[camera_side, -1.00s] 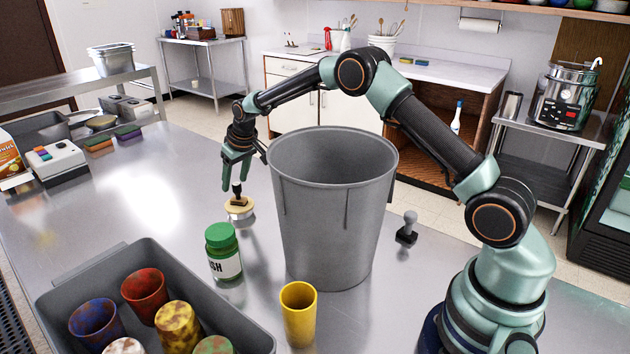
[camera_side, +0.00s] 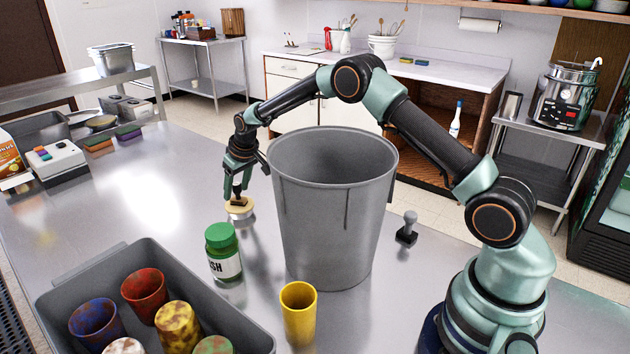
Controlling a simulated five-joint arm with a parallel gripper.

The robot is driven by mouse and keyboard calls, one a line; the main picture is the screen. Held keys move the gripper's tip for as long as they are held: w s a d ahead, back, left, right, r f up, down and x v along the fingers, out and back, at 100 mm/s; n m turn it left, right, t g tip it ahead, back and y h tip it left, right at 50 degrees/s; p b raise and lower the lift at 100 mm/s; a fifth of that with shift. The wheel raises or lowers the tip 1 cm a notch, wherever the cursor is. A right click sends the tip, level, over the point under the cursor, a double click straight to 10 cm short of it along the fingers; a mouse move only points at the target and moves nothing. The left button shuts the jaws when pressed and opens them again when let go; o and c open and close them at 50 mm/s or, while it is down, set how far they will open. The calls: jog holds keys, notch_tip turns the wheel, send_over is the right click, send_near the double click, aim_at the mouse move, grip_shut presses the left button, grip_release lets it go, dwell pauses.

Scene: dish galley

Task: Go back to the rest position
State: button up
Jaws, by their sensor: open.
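My gripper (camera_side: 238,191) points down at the left end of my arm, left of the big grey bin. Its green fingers are open, low around the dark handle of a small round brush with a pale wooden base (camera_side: 239,209). The brush stands on the steel table (camera_side: 150,200). The fingers overlap the handle in the picture, and I cannot tell if they touch it.
The tall grey bin (camera_side: 330,220) stands close to the right of my gripper. A green-lidded jar (camera_side: 223,255), a yellow cup (camera_side: 298,315) and a grey tub (camera_side: 90,273) of coloured cups are in front. A small black stamp-like object (camera_side: 407,232) stands right of the bin.

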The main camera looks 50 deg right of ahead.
jog(key=v, duration=0.8)
jog(key=x, duration=0.8)
jog(key=shift+w+r, duration=0.1)
jog(key=shift+r, duration=0.25)
notch_tip(320, 180, up, 20)
jog(key=f, duration=0.1)
jog(key=s+d+f+m, duration=0.1)
jog(key=s+d, duration=0.2)
jog(key=d, duration=0.4)
jog(key=s+d+f+m+h, duration=0.1)
jog(key=s+d, duration=0.1)
jog(key=d, duration=0.4)
jog(key=s+d+f+m, duration=0.1)
jog(key=s+d+m, duration=0.15)
jog(key=d, duration=0.45)
notch_tip(320, 180, down, 11)
jog(key=shift+s+n, duration=0.3)
jog(key=shift+n, duration=0.15)
